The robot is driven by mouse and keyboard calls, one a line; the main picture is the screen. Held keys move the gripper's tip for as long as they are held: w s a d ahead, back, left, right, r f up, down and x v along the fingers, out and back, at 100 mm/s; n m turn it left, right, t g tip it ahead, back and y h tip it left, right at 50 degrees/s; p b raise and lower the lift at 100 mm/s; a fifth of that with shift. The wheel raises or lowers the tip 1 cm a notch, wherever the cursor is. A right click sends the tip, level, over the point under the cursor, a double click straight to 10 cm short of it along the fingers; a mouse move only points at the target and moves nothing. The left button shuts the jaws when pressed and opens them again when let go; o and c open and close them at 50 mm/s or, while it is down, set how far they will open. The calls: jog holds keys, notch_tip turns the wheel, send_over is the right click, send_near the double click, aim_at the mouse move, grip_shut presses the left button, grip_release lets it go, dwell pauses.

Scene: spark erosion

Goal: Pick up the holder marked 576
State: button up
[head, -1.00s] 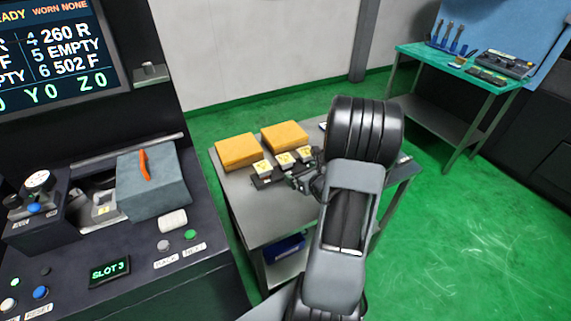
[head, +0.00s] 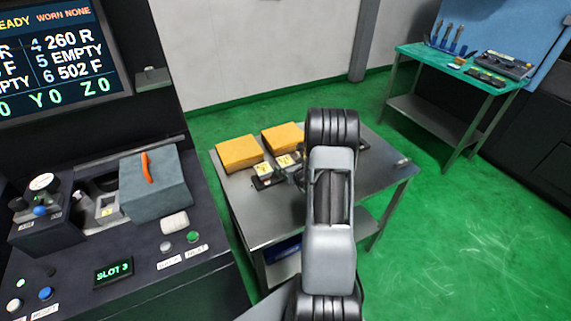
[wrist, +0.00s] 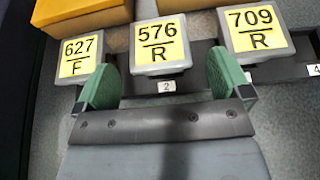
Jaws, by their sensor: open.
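The holder marked 576 R (wrist: 157,42) is a pale block with a yellow label, in the middle of the wrist view behind a tag reading 2. It stands between the holder marked 627 F (wrist: 82,58) on the left and the holder marked 709 R (wrist: 256,32) on the right. My gripper (wrist: 163,78) is open and empty. Its two green fingers are spread either side of the 576 holder's near side, apart from it. In the head view two labelled holders show on the table (head: 262,208); my arm hides the rest and my gripper.
Two orange-yellow boxes (head: 239,153) lie behind the holders. A dark machine console (head: 150,285) with a screen stands at the left. A green-topped bench (head: 425,60) with tools is at the back right. The table's right part is mostly bare.

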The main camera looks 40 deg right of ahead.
jog(key=shift+x, duration=1.1)
jog(key=shift+r, duration=0.1)
jog(key=shift+c, duration=0.3)
jog(key=c, duration=1.1)
jog(key=shift+r, duration=0.1)
jog(key=shift+c, duration=0.2)
